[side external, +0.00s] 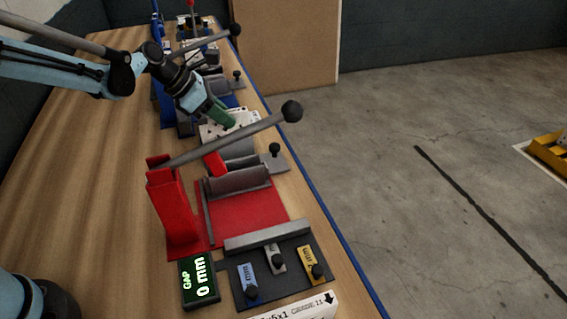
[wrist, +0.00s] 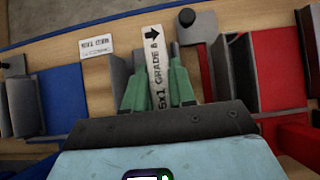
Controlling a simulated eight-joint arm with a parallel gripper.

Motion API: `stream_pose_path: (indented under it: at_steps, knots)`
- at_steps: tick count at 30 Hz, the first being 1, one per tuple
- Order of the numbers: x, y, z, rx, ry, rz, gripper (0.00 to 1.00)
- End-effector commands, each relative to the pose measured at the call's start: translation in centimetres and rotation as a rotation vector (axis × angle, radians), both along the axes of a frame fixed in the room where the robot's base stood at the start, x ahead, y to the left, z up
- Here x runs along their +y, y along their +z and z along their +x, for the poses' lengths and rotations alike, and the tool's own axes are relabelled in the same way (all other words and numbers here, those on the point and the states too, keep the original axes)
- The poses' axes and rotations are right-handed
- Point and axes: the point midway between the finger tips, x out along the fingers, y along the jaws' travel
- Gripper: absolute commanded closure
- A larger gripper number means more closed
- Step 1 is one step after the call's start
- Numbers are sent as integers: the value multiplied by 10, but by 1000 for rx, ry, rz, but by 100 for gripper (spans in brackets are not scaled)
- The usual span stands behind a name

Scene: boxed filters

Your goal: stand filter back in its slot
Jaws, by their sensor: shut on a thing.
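My gripper (side external: 222,114) is over the bench, between the red and blue stations. Its green fingers (wrist: 158,88) are shut on a white filter (wrist: 157,62) marked with a black arrow and "GRADE 8". In the wrist view the filter runs lengthwise between the fingers, its arrow end toward the top. Grey upright plates (wrist: 121,75) stand close beside the fingers. I cannot tell whether the filter is inside a slot or above it; its lower part is hidden. In the side view the filter is hard to tell from white parts near the fingers.
A red press (side external: 235,212) with a long ball-ended lever stands nearer the side camera. A gap display (side external: 199,282) reads 0 mm. Another white labelled box (side external: 300,308) shows at the bottom edge. A blue station (wrist: 62,100) and a white label (wrist: 97,45) lie left of the fingers.

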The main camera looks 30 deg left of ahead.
Motion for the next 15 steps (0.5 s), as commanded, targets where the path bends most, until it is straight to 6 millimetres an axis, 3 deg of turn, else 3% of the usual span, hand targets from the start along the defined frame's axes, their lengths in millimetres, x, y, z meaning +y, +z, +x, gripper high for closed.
stream_pose_path:
  at_steps: [13, 14, 15]
  knots:
    - [0, -5, 0, 0, 0, 0, 100]
    - [0, -5, 0, 0, 0, 0, 71]
    - [0, -5, 0, 0, 0, 0, 65]
